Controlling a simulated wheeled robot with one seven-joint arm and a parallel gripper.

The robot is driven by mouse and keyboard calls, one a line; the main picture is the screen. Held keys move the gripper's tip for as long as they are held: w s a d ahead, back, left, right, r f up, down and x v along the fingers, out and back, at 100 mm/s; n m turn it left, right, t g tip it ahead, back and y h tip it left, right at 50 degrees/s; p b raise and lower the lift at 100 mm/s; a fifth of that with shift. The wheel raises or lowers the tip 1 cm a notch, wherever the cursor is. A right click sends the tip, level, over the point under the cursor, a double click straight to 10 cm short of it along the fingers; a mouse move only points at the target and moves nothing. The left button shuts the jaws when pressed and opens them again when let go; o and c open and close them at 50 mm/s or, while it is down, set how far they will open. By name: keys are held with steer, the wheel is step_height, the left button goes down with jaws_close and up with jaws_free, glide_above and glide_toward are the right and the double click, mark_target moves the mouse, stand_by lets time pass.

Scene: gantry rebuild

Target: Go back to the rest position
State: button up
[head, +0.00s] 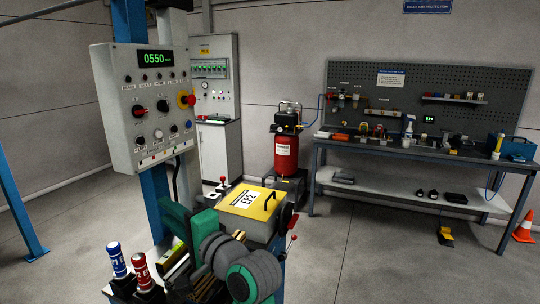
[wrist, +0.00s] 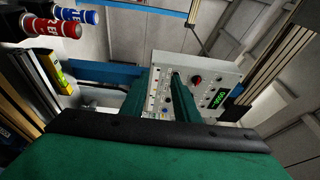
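My arm, in green and dark grey, reaches in from the bottom of the head view. Its end, my gripper (head: 180,222), shows as a green part in front of the blue post, left of the yellow-topped box. In the wrist view a large green part with a black edge fills the bottom, and a smaller green part (wrist: 182,100) stands beyond it, in front of the grey control panel (wrist: 196,82). I cannot make out the fingertips or the gap between them. No held object is visible.
The control panel (head: 146,108) reading 0550 hangs close above my gripper. A yellow-lidded box (head: 247,204) stands to the right. Blue (head: 117,260) and red (head: 142,268) cylinders stand at lower left. A workbench (head: 420,150) and red compressor (head: 286,150) are behind.

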steer(key=d+f+m+t+h, duration=0.1)
steer(key=d+f+t+h, duration=0.2)
steer(key=f, duration=0.7)
steer(key=d+f+m+h, duration=0.15)
steer(key=d+f, duration=0.35)
steer(key=f, duration=0.5)
steer(key=s+d+f+n+t+h, duration=0.1)
steer(key=s+d+f+h, duration=0.2)
steer(key=s+f, duration=0.35)
steer(key=s+d+f+n+h, duration=0.1)
steer(key=s+d+f+h, duration=0.2)
steer(key=f, duration=0.6)
steer(key=s+d+f+n+h, duration=0.1)
steer(key=s+d+f, duration=0.15)
steer(key=s, duration=0.25)
steer(key=s+d+f+h, duration=0.1)
steer(key=s+d+f, duration=0.1)
steer(key=s+f, duration=0.15)
steer(key=s+d+n+h, duration=0.1)
steer(key=s+n, duration=0.2)
steer(key=s, duration=0.9)
steer(key=s+d+n+h, duration=0.1)
steer(key=s+n, duration=0.3)
steer(key=s, duration=0.8)
steer(key=shift+s+d, duration=0.2)
steer(key=shift+d, duration=0.6)
